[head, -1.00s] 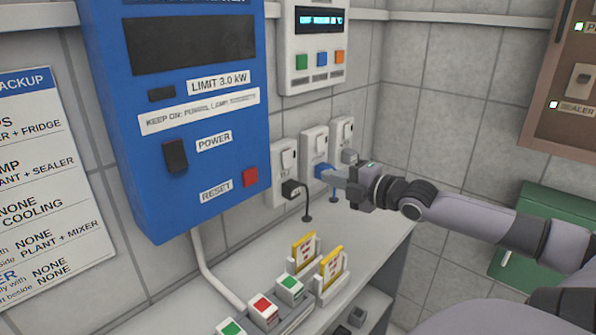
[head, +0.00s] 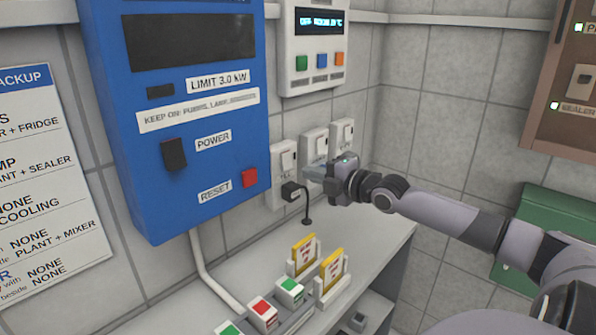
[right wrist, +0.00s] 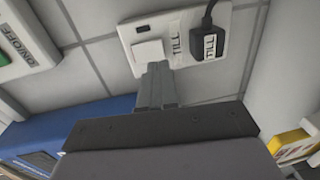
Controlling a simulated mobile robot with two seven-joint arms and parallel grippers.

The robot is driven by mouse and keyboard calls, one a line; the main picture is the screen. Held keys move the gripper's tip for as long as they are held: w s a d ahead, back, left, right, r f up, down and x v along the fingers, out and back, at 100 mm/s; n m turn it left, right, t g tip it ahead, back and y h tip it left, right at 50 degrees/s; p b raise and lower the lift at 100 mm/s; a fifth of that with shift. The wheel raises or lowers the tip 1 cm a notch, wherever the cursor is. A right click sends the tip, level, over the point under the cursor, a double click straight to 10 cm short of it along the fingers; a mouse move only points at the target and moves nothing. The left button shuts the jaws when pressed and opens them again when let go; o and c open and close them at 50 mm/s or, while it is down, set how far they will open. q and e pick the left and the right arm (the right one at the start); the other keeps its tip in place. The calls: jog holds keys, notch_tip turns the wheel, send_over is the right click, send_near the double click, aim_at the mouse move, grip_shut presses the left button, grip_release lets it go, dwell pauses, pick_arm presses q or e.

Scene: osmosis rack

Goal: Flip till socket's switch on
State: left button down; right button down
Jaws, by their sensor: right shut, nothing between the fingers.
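The till socket (right wrist: 185,18) is a white wall plate with a TILL label, in the right wrist view. Its white rocker switch (right wrist: 148,51) shows beside a black plug (right wrist: 209,44) tagged TILL. In the head view a socket with a black plug (head: 291,190) stands leftmost of three, its switch (head: 288,158) above the plug. My right gripper (right wrist: 156,68) is shut and empty, its fingertips right at the switch's edge; I cannot tell whether they touch it. The gripper also shows in the head view (head: 308,173), hiding much of the middle socket. My left gripper is not in view.
A blue power box (head: 190,110) hangs left of the sockets. A small white controller (head: 319,75) is above them. The shelf (head: 367,240) below holds yellow card holders (head: 303,252) and red and green buttons. A green box (head: 543,240) stands at the right.

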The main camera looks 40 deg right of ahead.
aim_at(289, 168)
jog(key=shift+w+a+f, duration=0.15)
jog(key=shift+w, duration=1.05)
jog(key=shift+w+a+f, duration=0.1)
jog(key=shift+w, duration=1.1)
jog(key=shift+f, duration=0.1)
jog(key=shift+w+b, duration=0.15)
jog(key=shift+b, duration=0.8)
